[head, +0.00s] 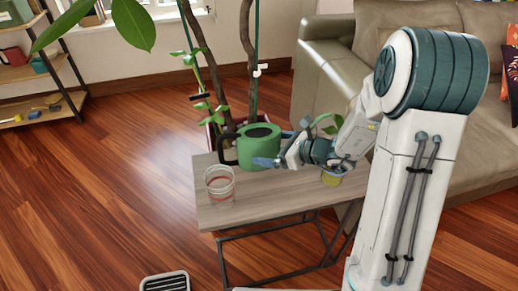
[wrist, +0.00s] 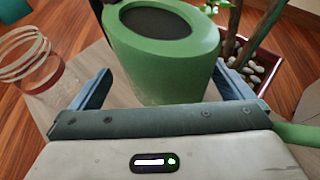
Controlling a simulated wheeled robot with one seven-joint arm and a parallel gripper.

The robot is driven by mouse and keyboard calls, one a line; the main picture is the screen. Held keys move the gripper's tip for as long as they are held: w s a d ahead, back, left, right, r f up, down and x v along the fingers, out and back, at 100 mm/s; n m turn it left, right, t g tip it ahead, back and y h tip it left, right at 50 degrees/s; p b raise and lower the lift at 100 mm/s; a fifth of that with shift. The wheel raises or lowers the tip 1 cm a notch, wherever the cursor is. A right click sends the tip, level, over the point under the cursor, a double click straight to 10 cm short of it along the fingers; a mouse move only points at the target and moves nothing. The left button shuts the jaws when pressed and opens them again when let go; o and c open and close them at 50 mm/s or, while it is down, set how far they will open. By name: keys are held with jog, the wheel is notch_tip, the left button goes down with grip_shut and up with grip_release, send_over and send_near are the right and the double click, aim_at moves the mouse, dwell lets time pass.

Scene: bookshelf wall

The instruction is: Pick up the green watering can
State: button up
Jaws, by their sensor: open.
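The green watering can (head: 259,147) stands upright on the small wooden side table (head: 240,212). It has a dark top and a dark handle at its left. My gripper (head: 268,162) is beside the can, at its near right side. In the wrist view the can (wrist: 165,60) fills the upper middle, and my gripper (wrist: 165,92) is open with one blue finger on either side of its lower body. I cannot tell whether the fingers touch it. The gripper palm hides the can's base in the wrist view.
A clear glass with red bands (head: 219,185) stands on the table left of the can. A potted tree stands behind, and a beige sofa (head: 325,70) is at the right. Open floor lies left.

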jog(key=shift+x, duration=1.25)
jog(key=shift+r, duration=0.15)
jog(key=c, duration=0.9)
